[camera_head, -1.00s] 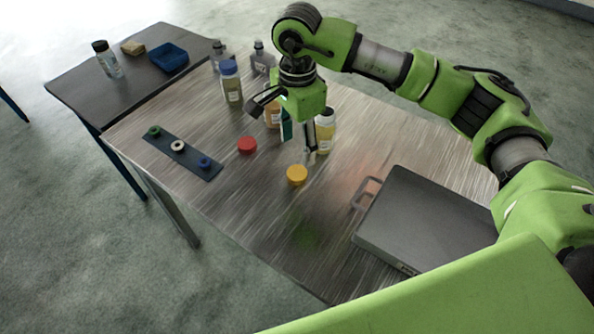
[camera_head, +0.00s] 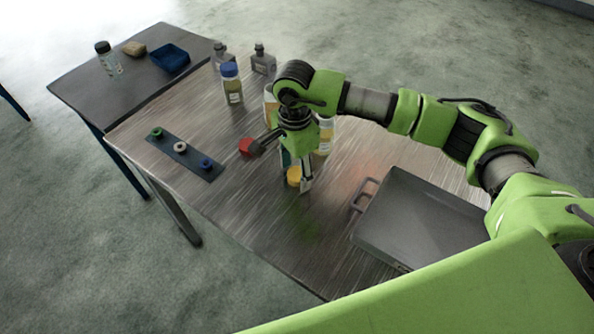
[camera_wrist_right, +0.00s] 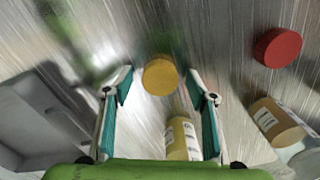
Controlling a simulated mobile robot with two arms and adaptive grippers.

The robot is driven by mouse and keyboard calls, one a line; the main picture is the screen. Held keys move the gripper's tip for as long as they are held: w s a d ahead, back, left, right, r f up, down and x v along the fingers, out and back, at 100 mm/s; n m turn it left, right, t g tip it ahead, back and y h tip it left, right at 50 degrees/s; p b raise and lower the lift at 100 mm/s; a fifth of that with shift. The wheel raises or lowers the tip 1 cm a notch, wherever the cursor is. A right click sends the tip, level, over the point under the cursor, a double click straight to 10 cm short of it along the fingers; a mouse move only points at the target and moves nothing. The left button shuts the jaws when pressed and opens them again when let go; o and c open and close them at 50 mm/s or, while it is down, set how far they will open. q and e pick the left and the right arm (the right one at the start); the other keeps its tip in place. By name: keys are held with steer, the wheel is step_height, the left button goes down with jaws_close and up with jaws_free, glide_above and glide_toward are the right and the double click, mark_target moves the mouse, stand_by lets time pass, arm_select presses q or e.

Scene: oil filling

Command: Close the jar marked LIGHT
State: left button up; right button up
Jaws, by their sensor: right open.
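My right gripper (camera_head: 281,168) is open and pointing down over the table. In the right wrist view, a yellow cap (camera_wrist_right: 160,75) lies between the open fingertips (camera_wrist_right: 160,82), not gripped. The cap also shows in the head view (camera_head: 293,177), partly behind a finger. A jar with yellow contents and a white label (camera_wrist_right: 182,138) is between the fingers, nearer the palm in the wrist view. In the head view this jar (camera_head: 326,138) is partly hidden by my arm. I cannot read LIGHT on any label. My left gripper is not in view.
A red cap (camera_head: 246,147) lies left of the gripper. An amber jar (camera_wrist_right: 275,120) stands close by. A blue-capped bottle (camera_head: 232,90) and grey bottles (camera_head: 263,62) stand behind. A grey case (camera_head: 420,225) is at right, a strip with rings (camera_head: 192,161) at left.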

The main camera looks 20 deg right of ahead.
steer(key=shift+f, duration=0.25)
steer(key=c, duration=0.8)
steer(key=shift+r, duration=0.1)
